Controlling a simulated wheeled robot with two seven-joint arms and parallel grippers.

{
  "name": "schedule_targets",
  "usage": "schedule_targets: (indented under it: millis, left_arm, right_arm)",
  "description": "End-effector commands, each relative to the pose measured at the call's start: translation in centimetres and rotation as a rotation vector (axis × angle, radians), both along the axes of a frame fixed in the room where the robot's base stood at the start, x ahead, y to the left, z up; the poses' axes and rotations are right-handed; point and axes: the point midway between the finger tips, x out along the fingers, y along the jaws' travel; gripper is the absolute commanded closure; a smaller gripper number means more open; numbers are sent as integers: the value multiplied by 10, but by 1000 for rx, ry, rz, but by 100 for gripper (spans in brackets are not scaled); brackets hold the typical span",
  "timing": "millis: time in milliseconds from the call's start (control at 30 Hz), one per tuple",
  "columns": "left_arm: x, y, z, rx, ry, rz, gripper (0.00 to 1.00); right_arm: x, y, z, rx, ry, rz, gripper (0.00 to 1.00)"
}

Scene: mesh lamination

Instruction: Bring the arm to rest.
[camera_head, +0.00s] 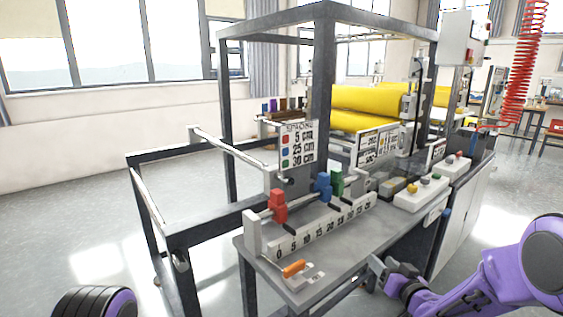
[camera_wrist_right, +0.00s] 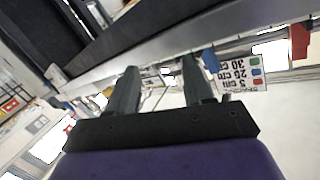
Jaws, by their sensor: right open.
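My right arm comes in from the right in the head view, purple, with its right gripper (camera_head: 380,268) by the front edge of the grey bench (camera_head: 345,245). In the right wrist view the right gripper's two dark fingers (camera_wrist_right: 160,85) stand apart with nothing held between them. A rounded black and purple part of mine shows at the bottom left of the head view. My left gripper is not seen.
On the bench stand a scale rail (camera_head: 322,229) with red (camera_head: 278,206), blue (camera_head: 323,187) and green (camera_head: 337,182) blocks, and an orange-handled clamp (camera_head: 293,268). A sign (camera_head: 299,146) and yellow rollers (camera_head: 365,100) stand behind.

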Motion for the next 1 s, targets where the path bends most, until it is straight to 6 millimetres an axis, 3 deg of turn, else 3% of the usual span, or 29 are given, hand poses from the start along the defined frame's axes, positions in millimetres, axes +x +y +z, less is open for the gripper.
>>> schedule_targets:
  millis: [167,300,367,400,500,600,733,1000]
  left_arm:
    - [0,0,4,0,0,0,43]
    - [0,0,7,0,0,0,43]
    - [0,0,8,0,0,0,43]
    - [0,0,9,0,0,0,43]
    - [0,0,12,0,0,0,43]
    - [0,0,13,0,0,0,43]
    - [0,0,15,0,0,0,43]
    - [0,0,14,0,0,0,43]
  right_arm:
    - [-79,-13,-110,38,280,-202,49]
    - [-180,-25,-191,18,550,-375,49]
    - [-228,-29,-216,-5,666,-440,49]
    - [-262,-31,-230,-23,742,-481,49]
    - [-337,-35,-252,-68,907,-554,49]
    - [-391,-33,-264,-105,1028,-569,49]
    - [-422,-31,-275,-129,1101,-558,49]
    - [-424,-31,-277,-130,1107,-557,49]
